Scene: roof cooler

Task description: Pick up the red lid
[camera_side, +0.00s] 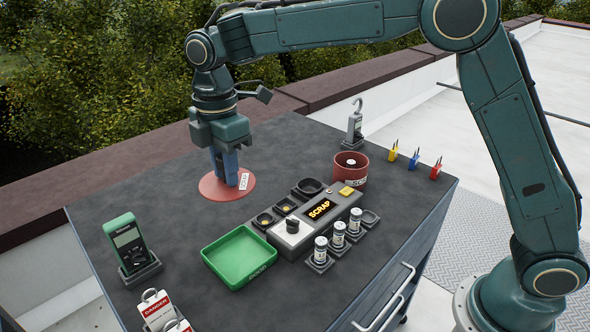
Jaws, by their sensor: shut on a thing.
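The red lid (212,190) is a flat round disc at the back left of the dark worktop, with a small white tag marked SCRAP (244,181) at its right side. My gripper (229,180) points down over the middle of the lid, with its blue fingers shut on it. The fingers hide the part of the lid they grip. I cannot tell whether the lid rests on the worktop or hangs just above it.
A red round bin (349,172) stands open at the back right. A SCRAP-display console (318,212) with cups and vials sits mid-worktop, beside a green tray (238,257). A green meter (128,245) and danger tags (157,310) stand at left. A hooked grey device (354,128) and coloured clips (414,159) are behind.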

